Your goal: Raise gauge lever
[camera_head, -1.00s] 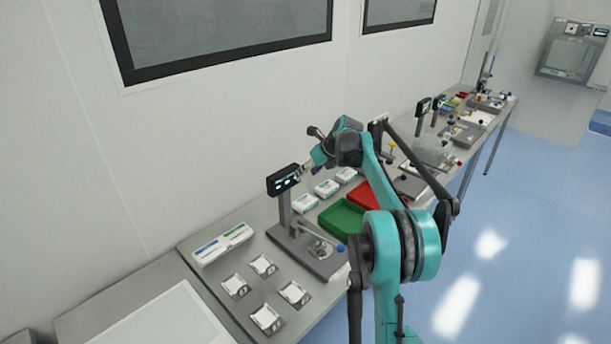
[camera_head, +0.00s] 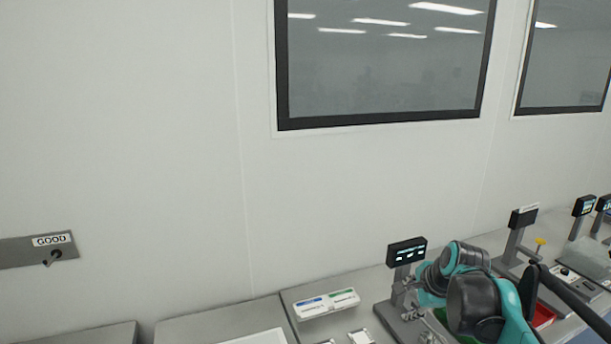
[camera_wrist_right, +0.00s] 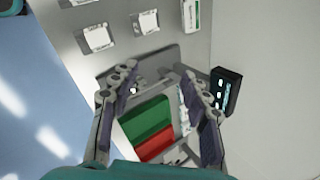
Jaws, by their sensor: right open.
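The gauge shows at the lower right of the head view, with a black display (camera_head: 407,252) on a grey post. It also shows in the wrist view, where the display (camera_wrist_right: 226,90) is right of the fingers. Its grey base (camera_wrist_right: 165,55) lies beyond and between the fingers. The gauge lever cannot be made out clearly; my gripper and arm cover much of that area. My right gripper (camera_head: 412,299) is beside the gauge post, low over the bench. In the wrist view my right gripper (camera_wrist_right: 160,92) is open with nothing between its fingers. My left gripper is out of view.
A green tray (camera_wrist_right: 146,119) and a red tray (camera_wrist_right: 156,144) lie near the gauge. White pads (camera_wrist_right: 97,38) and a white labelled holder (camera_head: 327,304) are on the bench. Another display (camera_head: 523,216) stands farther right. A GOOD sign (camera_head: 50,240) is at left.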

